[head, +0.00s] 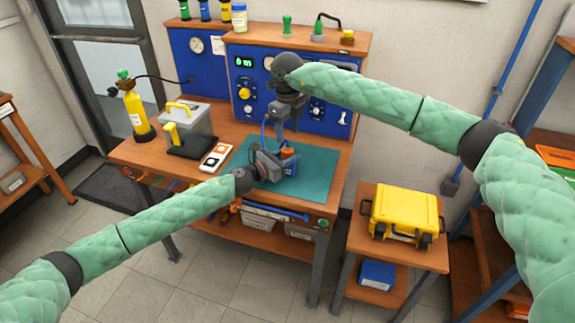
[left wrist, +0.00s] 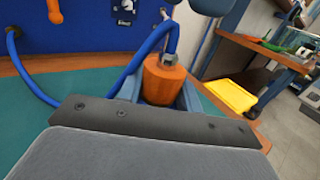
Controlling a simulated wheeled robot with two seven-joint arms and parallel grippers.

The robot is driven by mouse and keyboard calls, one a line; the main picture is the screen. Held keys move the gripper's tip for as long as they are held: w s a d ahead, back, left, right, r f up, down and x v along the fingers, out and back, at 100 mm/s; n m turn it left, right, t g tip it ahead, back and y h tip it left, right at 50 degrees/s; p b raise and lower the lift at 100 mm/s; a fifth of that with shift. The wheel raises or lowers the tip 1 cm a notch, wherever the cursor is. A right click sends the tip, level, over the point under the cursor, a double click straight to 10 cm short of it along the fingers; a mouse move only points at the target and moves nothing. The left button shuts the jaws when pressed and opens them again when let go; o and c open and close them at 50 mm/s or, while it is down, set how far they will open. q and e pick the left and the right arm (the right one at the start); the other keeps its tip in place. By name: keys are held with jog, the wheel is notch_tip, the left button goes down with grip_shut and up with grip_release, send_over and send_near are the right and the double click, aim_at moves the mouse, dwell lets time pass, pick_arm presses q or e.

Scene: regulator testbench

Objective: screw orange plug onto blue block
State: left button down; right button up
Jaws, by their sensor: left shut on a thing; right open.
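The orange plug (head: 288,153) stands upright on top of the blue block (head: 291,168), over the teal mat. In the left wrist view the orange plug (left wrist: 163,80) has a metal hex fitting and a blue hose on top. My left gripper (head: 283,168) comes in from the left and is shut on the blue block, low beside the plug. The gripper's body hides most of the block in the wrist view. How far the plug is seated cannot be told. My right gripper (head: 279,134) points down, open, just above the plug and apart from it.
The blue panel (head: 330,105) with gauges and knobs stands behind the teal mat (head: 317,172). A grey box with yellow handles (head: 190,128), a handheld meter (head: 216,157) and a yellow bottle (head: 138,112) stand left. A yellow case (head: 405,208) sits on a side table. The mat's right part is clear.

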aim_at(288, 149)
jog(key=shift+f, duration=3.85)
jog(key=c, duration=1)
jog(key=shift+m, duration=1.5)
jog(key=o, duration=1.1)
jog(key=shift+r, duration=2.25)
